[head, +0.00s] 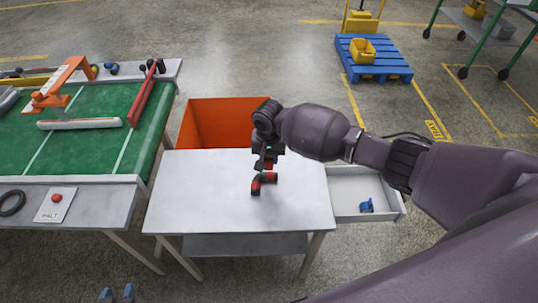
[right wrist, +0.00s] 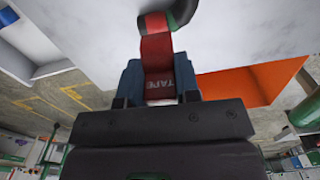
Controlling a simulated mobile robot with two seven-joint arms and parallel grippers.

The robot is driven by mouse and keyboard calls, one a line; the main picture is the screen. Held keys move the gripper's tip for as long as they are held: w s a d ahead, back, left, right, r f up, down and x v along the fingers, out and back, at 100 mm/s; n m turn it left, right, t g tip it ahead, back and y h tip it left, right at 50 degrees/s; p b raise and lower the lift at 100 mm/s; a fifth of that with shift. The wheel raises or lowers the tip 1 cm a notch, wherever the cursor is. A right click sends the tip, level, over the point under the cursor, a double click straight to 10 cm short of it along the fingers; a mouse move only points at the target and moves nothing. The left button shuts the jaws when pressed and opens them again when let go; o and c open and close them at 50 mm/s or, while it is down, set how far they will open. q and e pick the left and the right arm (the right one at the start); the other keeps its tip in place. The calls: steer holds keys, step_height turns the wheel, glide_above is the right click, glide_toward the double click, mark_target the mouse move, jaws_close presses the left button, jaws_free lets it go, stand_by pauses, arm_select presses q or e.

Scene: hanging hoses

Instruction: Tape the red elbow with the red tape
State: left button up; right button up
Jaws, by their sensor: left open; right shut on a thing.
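The red elbow (head: 256,187) lies on the white table (head: 190,200), its red parts broken by dark sections. My right gripper (head: 266,160) is above and just behind it, shut on the red tape (head: 268,165). In the right wrist view the red tape (right wrist: 157,52), marked TAPE, stands between my blue fingers. Its far end appears to meet the red and dark elbow (right wrist: 155,22), but I cannot tell whether they touch. My left gripper (head: 117,295) is open and empty at the bottom edge of the head view, away from the table.
An orange bin (head: 225,115) stands behind the table. A white open drawer (head: 345,183) on the right holds a blue fitting (head: 366,205). The table's left half is clear.

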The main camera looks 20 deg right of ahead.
mark_target(269, 174)
steer(key=shift+f+b, duration=0.35)
steer(key=shift+f, duration=1.55)
steer(key=shift+f+p, duration=0.1)
steer(key=shift+p, duration=0.2)
steer(key=shift+f, duration=0.25)
steer(key=shift+f+b, duration=0.45)
steer(key=shift+f, duration=0.25)
steer(key=shift+f, duration=0.2)
stand_by(0.4)
steer(key=shift+f, duration=0.4)
stand_by(0.4)
